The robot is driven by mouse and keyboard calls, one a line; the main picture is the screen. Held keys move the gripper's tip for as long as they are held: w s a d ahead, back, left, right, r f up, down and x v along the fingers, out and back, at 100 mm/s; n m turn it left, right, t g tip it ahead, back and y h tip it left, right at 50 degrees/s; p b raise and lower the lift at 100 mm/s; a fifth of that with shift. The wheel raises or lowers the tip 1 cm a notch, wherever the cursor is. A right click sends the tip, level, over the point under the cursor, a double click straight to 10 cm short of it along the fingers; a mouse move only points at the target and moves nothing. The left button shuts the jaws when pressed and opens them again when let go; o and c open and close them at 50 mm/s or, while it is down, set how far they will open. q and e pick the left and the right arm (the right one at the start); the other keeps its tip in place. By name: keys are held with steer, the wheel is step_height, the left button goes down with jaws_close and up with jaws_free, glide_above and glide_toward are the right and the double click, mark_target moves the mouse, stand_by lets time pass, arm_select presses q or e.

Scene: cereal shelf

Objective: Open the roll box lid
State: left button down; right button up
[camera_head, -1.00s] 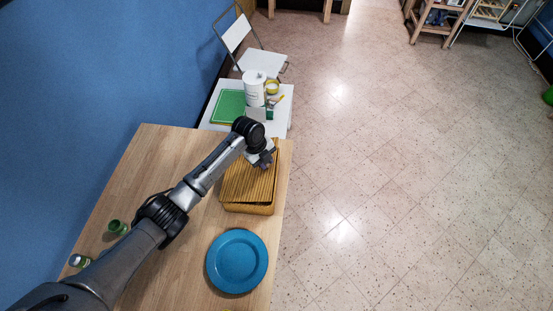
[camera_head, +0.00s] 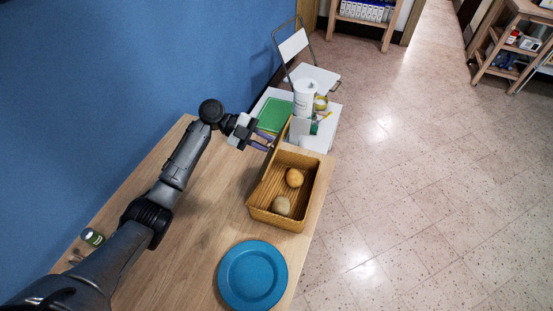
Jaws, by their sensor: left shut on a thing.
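The roll box (camera_head: 285,221) is a brown slatted box on the wooden table, and its top is uncovered. Two rolls lie inside: an orange-brown one (camera_head: 294,178) and a paler one (camera_head: 281,206) nearer the front. The lid (camera_head: 281,139) shows as a narrow strip standing up along the box's left and far side, seen nearly edge-on. My left gripper (camera_head: 266,142) reaches in from the left and is shut on the lid near its upper part. Its exact contact is hard to see. My right gripper is not in view.
A blue plate (camera_head: 253,275) lies on the table (camera_head: 200,240) in front of the box. A green-labelled jar (camera_head: 92,237) stands at the left edge. Behind are a white side table with a paper towel roll (camera_head: 304,97) and a green board (camera_head: 272,114), and a folding chair.

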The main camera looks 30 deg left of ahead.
arm_select(q)
steer(key=s+a+f+t+h+b, duration=0.1)
steer(key=a+h+b, duration=0.4)
steer(key=b, duration=0.7)
steer(key=shift+v, duration=1.4)
steer(key=shift+s+r, duration=0.1)
steer(key=shift+s, duration=0.05)
steer(key=c, duration=1)
jaws_free()
steer(key=v, duration=1.4)
steer(key=shift+d, duration=0.1)
